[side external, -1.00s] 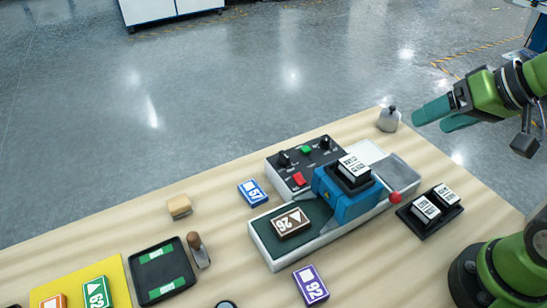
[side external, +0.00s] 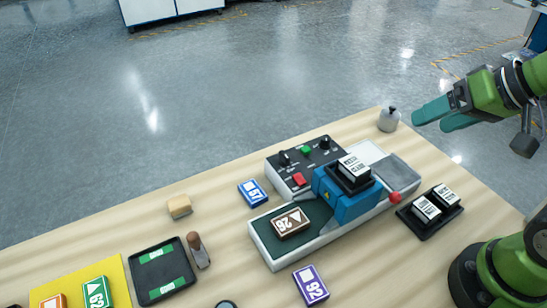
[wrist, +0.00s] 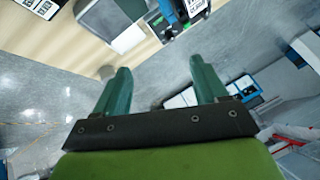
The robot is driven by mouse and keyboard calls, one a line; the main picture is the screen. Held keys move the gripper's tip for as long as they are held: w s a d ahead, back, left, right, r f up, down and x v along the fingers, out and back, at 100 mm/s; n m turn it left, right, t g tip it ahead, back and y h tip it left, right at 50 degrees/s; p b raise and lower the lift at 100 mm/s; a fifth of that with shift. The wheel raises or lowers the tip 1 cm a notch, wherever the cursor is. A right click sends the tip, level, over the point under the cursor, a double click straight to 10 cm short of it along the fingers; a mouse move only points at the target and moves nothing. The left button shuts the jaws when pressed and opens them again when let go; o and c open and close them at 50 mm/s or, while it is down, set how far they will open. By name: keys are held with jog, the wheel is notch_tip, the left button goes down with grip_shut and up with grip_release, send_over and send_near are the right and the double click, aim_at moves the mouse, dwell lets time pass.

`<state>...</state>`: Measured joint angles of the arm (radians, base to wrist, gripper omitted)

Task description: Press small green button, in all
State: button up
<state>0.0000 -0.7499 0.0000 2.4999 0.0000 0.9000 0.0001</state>
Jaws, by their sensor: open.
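The small green button (side external: 306,150) sits on the dark top of a control panel (side external: 318,161), between black knobs and behind a larger red button (side external: 299,180). The panel stands at the back of the laminating machine (side external: 345,192), which has a blue body. My gripper (side external: 428,118) is at the right, above the table's far right edge and well away from the panel. Its teal fingers are apart and empty. In the wrist view my gripper (wrist: 160,75) also shows open, with floor between the fingers. I cannot make out the green button in the wrist view.
A brown card block (side external: 291,223) lies on the machine's green bed. A red-tipped lever (side external: 395,197) sticks out at its right. A grey weight (side external: 388,119) stands near my gripper. A black tray (side external: 430,211) holds white-labelled blocks. Blue (side external: 252,192) and purple (side external: 310,286) blocks lie nearby.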

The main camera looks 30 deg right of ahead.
grip_shut()
dwell(1.5)
